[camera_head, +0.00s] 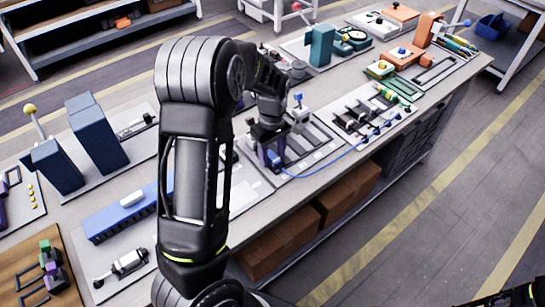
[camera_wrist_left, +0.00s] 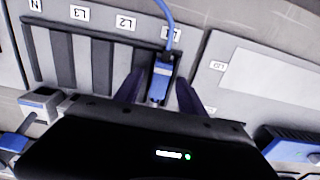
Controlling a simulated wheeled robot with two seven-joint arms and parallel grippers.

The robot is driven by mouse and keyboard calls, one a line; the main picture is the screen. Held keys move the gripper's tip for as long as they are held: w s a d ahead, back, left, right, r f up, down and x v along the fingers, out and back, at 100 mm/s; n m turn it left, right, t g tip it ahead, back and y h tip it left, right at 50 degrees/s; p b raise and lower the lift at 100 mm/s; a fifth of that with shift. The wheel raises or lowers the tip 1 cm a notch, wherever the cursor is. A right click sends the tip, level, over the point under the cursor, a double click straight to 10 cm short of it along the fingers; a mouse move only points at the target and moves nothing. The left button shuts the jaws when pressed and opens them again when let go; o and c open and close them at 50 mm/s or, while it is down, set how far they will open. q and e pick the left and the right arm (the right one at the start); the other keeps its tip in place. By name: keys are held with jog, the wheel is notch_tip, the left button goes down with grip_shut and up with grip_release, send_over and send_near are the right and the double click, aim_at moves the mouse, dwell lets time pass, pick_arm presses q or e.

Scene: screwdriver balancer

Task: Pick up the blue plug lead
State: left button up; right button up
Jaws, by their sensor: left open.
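The blue plug lead (camera_wrist_left: 159,80) shows in the left wrist view, its blue plug between my two dark fingers and its cable rising to the top edge. The plug sits at the right end of a grey panel with dark slots (camera_wrist_left: 85,60) and labels N, L3 and L2. My left gripper (camera_wrist_left: 159,92) is open, with one finger on each side of the plug and gaps visible. In the head view my left gripper (camera_head: 269,160) is low over the bench, and the blue cable (camera_head: 318,171) runs right from it. The plug itself is mostly hidden there.
A blue block (camera_head: 125,212) and tall blue boxes (camera_head: 97,133) stand to the left. Orange and green fixtures (camera_head: 408,55) are at the back right. Boxes (camera_head: 345,195) lie beneath the bench.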

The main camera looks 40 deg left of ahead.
dwell(0.6)
pick_arm(q)
grip_shut()
dwell(0.3)
